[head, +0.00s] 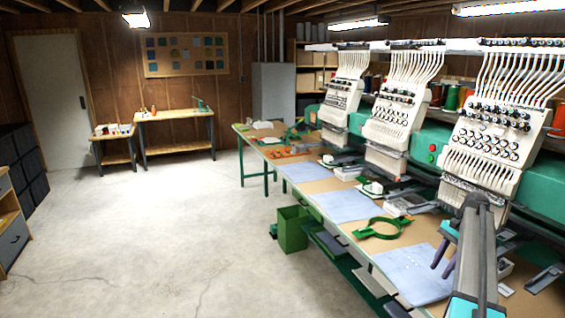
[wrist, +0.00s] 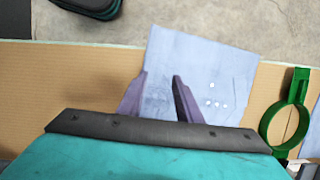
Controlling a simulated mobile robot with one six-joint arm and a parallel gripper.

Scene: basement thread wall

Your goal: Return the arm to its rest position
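My gripper (head: 440,266) hangs over the near end of the long work table (head: 325,188), in front of the nearest embroidery head. In the wrist view my gripper (wrist: 159,76) has two purple fingers standing apart. Nothing shows held between them. Below the fingers lies a pale blue cloth (wrist: 188,58) with a few small white dots on it; the same cloth (head: 405,272) shows in the head view. My arm reaches in from the lower right of the head view. I cannot tell the exact height of the fingertips above the cloth.
A green hoop (head: 380,229) lies beside the cloth; it also shows in the wrist view (wrist: 266,128). Embroidery heads (head: 487,128) stand close behind the table. A green bin (head: 292,232) stands at the table's front. The concrete floor (head: 150,225) to the left is clear.

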